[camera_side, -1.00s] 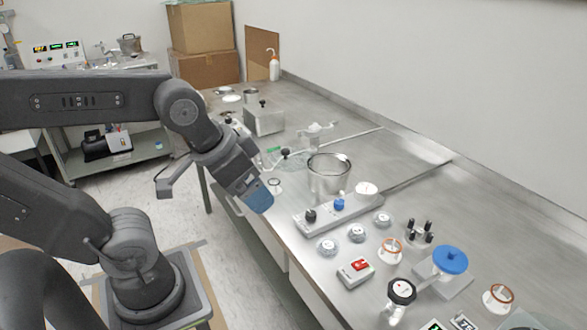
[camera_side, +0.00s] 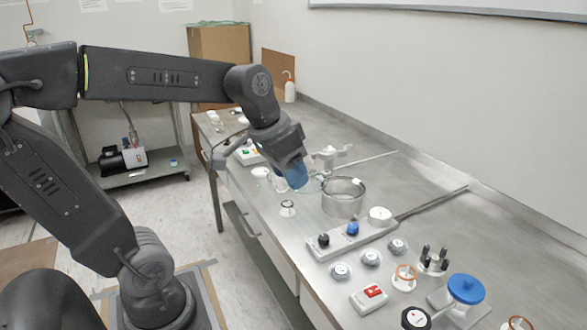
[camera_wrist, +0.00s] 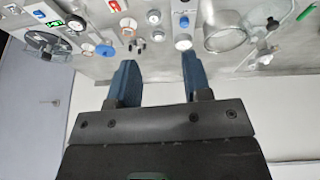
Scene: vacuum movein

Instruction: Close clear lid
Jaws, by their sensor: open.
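A round metal chamber (camera_side: 343,200) with an open-looking top stands on the bench. It also shows as a wide ring in the wrist view (camera_wrist: 224,42). A clear, glass-like lid (camera_side: 313,185) seems to lie just behind and left of the chamber, partly hidden by my gripper; its outline is faint. My gripper (camera_side: 297,178) has blue fingers and hangs above the bench, left of the chamber and apart from it. In the wrist view my gripper (camera_wrist: 157,62) has its two fingers spread with nothing between them.
A control strip with black and blue knobs (camera_side: 352,228) lies in front of the chamber. Several round fittings, a red-switch box (camera_side: 370,297) and a blue-capped part (camera_side: 466,288) fill the near bench. A metal rod (camera_side: 432,202) runs right of the chamber. The bench's far right is clear.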

